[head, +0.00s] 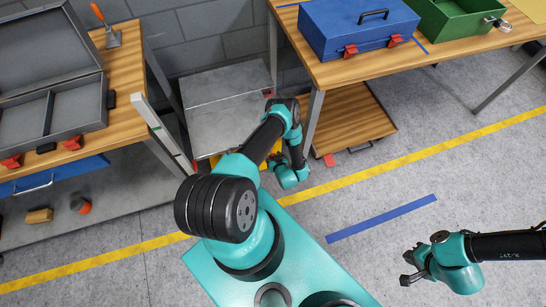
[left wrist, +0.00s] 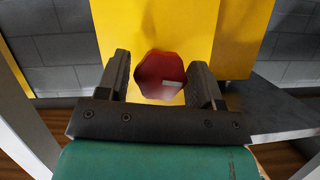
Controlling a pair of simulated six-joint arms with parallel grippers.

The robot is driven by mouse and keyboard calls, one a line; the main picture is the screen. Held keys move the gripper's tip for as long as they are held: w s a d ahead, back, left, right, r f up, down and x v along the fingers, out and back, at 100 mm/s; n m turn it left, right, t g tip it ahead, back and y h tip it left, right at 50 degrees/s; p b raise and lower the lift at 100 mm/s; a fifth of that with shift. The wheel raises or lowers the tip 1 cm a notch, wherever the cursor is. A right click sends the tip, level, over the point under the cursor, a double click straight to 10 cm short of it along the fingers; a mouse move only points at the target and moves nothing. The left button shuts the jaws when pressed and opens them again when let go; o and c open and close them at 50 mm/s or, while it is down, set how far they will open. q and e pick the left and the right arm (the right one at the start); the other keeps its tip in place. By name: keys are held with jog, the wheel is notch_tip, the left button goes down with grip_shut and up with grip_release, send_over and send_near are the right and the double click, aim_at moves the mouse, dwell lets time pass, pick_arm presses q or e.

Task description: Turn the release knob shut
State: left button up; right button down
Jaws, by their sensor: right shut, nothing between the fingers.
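The release knob (left wrist: 160,78) is a red, many-sided knob with a small pale mark, in front of a yellow body (left wrist: 150,25) in the left wrist view. My left gripper (left wrist: 159,62) is open, one finger on each side of the knob, with a gap showing on both sides. In the head view my left arm hides the knob and most of the yellow body, and the left fingers cannot be made out. My right gripper (head: 408,270) is shut and empty, above the floor at the lower right.
A wooden bench (head: 124,70) with an open grey case (head: 85,98) stands at left. Another bench (head: 345,72) at the back bears a blue toolbox (head: 335,22) and a green bin (head: 450,18). The floor at right is clear.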

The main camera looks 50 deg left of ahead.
pick_arm(q)
jog(key=c, duration=0.7)
jog(key=shift+o, duration=0.2)
jog(key=shift+m, duration=0.3)
jog(key=shift+m+g+y, duration=0.5)
jog(key=shift+m+g, duration=0.2)
jog(key=shift+m, duration=0.1)
jog(key=m+g+y, duration=0.1)
jog(key=m, duration=0.2)
jog(key=shift+w+d+f+g, duration=0.1)
jog(key=shift+g, duration=0.2)
jog(key=m+g+y, duration=0.1)
jog(key=m+y, duration=0.1)
jog(key=m, duration=0.1)
jog(key=shift+m, duration=0.4)
jog(key=shift+f+m+y, duration=0.1)
jog(key=shift+m+y, duration=0.6)
jog(key=shift+m, duration=0.8)
